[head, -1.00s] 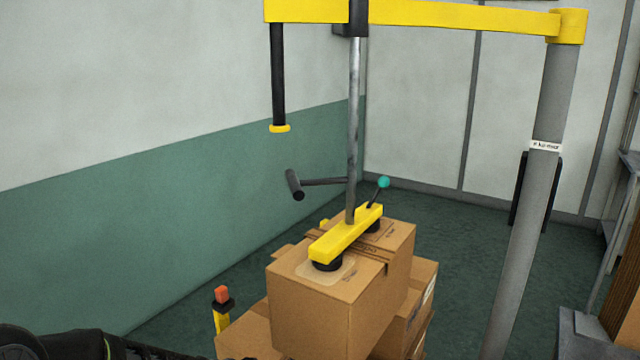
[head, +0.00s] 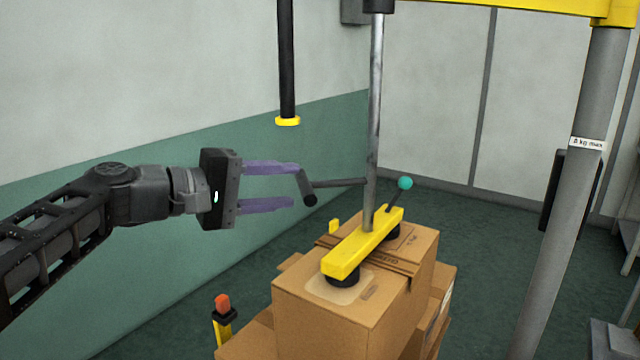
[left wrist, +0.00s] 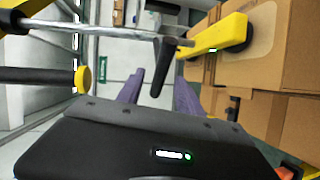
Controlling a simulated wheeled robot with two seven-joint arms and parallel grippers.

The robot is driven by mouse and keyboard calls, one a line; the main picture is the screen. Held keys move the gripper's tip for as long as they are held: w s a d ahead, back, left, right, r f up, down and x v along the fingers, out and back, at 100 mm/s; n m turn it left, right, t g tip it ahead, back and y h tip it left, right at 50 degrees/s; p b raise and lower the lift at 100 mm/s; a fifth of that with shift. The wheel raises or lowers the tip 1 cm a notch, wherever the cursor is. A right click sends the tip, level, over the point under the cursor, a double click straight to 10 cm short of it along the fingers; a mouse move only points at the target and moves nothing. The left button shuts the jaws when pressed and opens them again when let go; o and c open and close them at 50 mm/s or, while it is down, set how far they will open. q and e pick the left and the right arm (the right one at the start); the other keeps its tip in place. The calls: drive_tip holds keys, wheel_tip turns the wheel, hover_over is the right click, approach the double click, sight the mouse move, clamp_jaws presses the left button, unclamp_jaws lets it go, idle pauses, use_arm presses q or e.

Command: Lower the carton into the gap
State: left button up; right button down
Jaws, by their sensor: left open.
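The carton (head: 335,310) is a brown box under a yellow suction bar (head: 362,243) with black cups on its top. It sits at the top of the stack of boxes; whether it touches those below is hidden. A grey steel rod rises from the bar, with a black side handle (head: 307,187) and a lever with a green ball (head: 405,183). My left gripper (head: 296,185) is open, its purple fingers just left of the handle, above and below it. In the left wrist view the handle (left wrist: 161,68) shows between and beyond the fingers. My right gripper is out of view.
A grey post (head: 575,190) with a yellow overhead arm stands at the right. A black hanging tube (head: 287,60) with a yellow end is above my left gripper. A yellow post with a red top (head: 223,305) stands left of the boxes. Green floor lies open behind them.

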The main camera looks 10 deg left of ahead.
use_arm(q)
drive_tip(key=p+x, duration=0.1)
drive_tip(key=x, duration=0.6)
drive_tip(key=shift+w+d+p, duration=0.15)
drive_tip(key=shift+d+p, duration=0.1)
drive_tip(key=shift+p, duration=0.05)
drive_tip(key=shift+f, duration=0.15)
drive_tip(key=shift+c, duration=0.5)
clamp_jaws()
idle(0.5)
